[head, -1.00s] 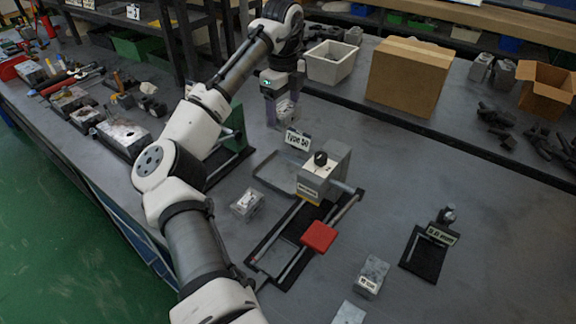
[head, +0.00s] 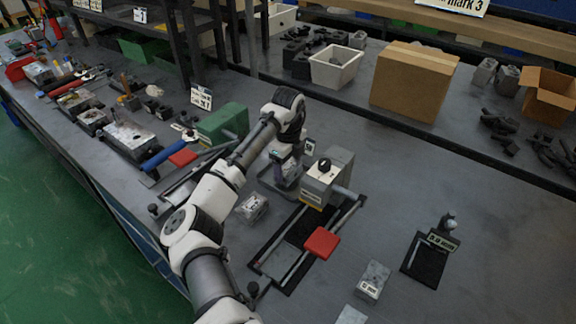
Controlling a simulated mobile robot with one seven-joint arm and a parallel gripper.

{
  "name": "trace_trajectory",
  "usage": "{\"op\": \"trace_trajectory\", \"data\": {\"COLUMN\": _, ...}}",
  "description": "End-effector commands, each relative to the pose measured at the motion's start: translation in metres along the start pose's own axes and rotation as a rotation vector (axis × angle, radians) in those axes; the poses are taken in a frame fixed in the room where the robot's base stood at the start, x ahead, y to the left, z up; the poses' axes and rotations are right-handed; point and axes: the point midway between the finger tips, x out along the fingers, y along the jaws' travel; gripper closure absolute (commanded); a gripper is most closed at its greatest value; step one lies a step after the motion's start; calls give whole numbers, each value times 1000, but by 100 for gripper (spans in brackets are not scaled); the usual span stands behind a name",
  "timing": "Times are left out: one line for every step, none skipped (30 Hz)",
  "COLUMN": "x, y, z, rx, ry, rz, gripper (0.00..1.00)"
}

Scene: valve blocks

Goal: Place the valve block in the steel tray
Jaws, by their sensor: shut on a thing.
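My gripper (head: 284,168) points down and is shut on a grey metal valve block (head: 288,180). The arm and fingers cover much of the block. The gripper is over the shallow steel tray (head: 265,183), which lies left of the grey machine with the black knob. Most of the tray is hidden behind the gripper and block. I cannot tell whether the block touches the tray floor.
The grey machine (head: 327,178) stands close right of the gripper, with a railed black base and red pad (head: 322,242) in front. A small metal block (head: 252,208) sits left of the rails. A green machine (head: 222,124) stands behind left.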

Motion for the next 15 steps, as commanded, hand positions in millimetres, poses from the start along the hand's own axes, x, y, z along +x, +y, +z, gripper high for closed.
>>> {"op": "trace_trajectory", "data": {"x": 4, "y": 1, "z": 0, "rx": -1, "ry": 0, "rz": 0, "gripper": 68}}
{"op": "trace_trajectory", "data": {"x": 7, "y": 0, "z": 0, "rx": -1, "ry": 0, "rz": 0, "gripper": 68}}
{"op": "trace_trajectory", "data": {"x": 9, "y": 0, "z": 0, "rx": 0, "ry": 0, "rz": -1, "gripper": 68}}
{"op": "trace_trajectory", "data": {"x": 10, "y": 0, "z": 0, "rx": 0, "ry": 0, "rz": -2, "gripper": 68}}
{"op": "trace_trajectory", "data": {"x": 10, "y": 0, "z": 0, "rx": 0, "ry": 0, "rz": -2, "gripper": 68}}
{"op": "trace_trajectory", "data": {"x": 10, "y": 0, "z": 0, "rx": 0, "ry": 0, "rz": -2, "gripper": 68}}
{"op": "trace_trajectory", "data": {"x": 10, "y": 0, "z": 0, "rx": 0, "ry": 0, "rz": -2, "gripper": 68}}
{"op": "trace_trajectory", "data": {"x": 10, "y": 0, "z": 0, "rx": 0, "ry": 0, "rz": -2, "gripper": 68}}
{"op": "trace_trajectory", "data": {"x": 10, "y": 0, "z": 0, "rx": 0, "ry": 0, "rz": -2, "gripper": 68}}
{"op": "trace_trajectory", "data": {"x": 10, "y": 0, "z": 0, "rx": 0, "ry": 0, "rz": -2, "gripper": 68}}
{"op": "trace_trajectory", "data": {"x": 11, "y": 0, "z": 0, "rx": 0, "ry": 0, "rz": -2, "gripper": 68}}
{"op": "trace_trajectory", "data": {"x": 12, "y": 0, "z": 0, "rx": 0, "ry": 1, "rz": -1, "gripper": 68}}
{"op": "trace_trajectory", "data": {"x": 13, "y": 0, "z": 0, "rx": 0, "ry": 1, "rz": -1, "gripper": 68}}
{"op": "trace_trajectory", "data": {"x": 14, "y": 0, "z": 0, "rx": 0, "ry": 1, "rz": -1, "gripper": 26}}
{"op": "trace_trajectory", "data": {"x": 13, "y": 0, "z": 0, "rx": 0, "ry": 1, "rz": -1, "gripper": 21}}
